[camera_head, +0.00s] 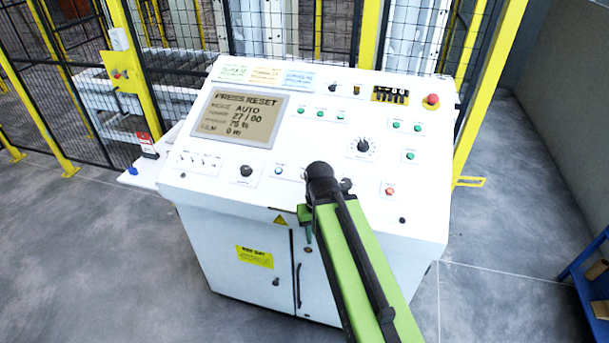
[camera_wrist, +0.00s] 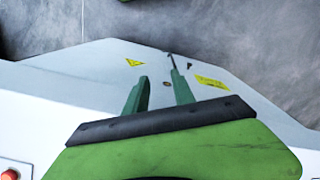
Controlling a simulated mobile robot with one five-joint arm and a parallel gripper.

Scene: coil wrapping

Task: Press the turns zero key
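The white control panel (camera_head: 330,135) carries several small keys, knobs and lamps. Their labels are too small to read, so I cannot tell which is the turns zero key. My gripper (camera_head: 304,214) is at the panel's front edge in the head view, mostly hidden by my arm. In the wrist view my gripper (camera_wrist: 158,76) shows two green fingers apart with nothing between them, over the cabinet front.
A red mushroom button (camera_head: 431,101) stands at the panel's right corner. A rotary knob (camera_head: 362,146) and green buttons (camera_head: 410,156) are on the right side. Yellow-framed mesh fencing (camera_head: 160,90) stands behind. Floor (camera_head: 510,220) at the right is clear up to a blue rack (camera_head: 585,270).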

